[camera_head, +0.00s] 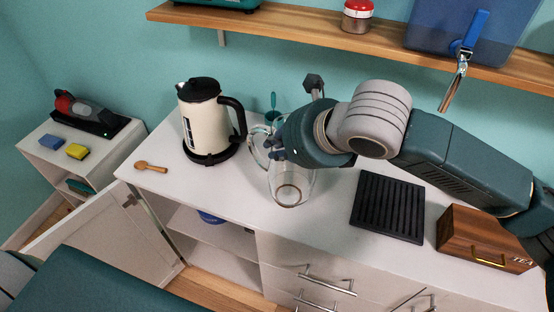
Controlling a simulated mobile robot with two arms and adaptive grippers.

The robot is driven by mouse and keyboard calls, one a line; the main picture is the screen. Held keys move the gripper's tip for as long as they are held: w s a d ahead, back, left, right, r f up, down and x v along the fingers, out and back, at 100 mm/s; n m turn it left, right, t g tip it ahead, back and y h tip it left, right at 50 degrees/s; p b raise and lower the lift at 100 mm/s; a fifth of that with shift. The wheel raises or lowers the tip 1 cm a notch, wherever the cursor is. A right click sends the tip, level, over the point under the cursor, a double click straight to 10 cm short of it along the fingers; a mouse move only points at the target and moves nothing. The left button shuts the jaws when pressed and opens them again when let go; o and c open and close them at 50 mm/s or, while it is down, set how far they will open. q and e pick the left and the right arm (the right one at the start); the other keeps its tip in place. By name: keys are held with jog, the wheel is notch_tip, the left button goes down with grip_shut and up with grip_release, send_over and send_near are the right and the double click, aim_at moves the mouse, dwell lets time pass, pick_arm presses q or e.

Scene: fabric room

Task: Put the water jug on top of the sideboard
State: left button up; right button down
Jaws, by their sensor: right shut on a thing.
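The clear glass water jug (291,188) is upright at the middle of the white sideboard (310,226). Its handle loop shows on its left side. My right gripper (274,148) comes in from the right and is shut on the jug near its upper part. The gripper and wrist hide much of the jug's top. The jug's base appears at or just above the sideboard top; I cannot tell whether it touches. My left gripper is not in view.
A cream kettle (203,122) stands left of the jug, a wooden spoon (151,167) farther left. A black ribbed tray (388,206) and wooden tea box (482,240) are to the right. A wooden shelf (290,27) runs above. A cabinet door (115,245) hangs open.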

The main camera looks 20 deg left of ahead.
aim_at(281, 162)
jog(key=shift+f, duration=2.3)
jog(key=c, duration=1.8)
grip_release()
jog(key=shift+f, duration=0.25)
jog(key=shift+o, duration=0.2)
jog(key=shift+s+d+r, duration=0.15)
jog(key=shift+d+r, duration=0.15)
jog(key=shift+r, duration=0.15)
jog(key=v, duration=1.1)
jog(key=shift+b, duration=0.45)
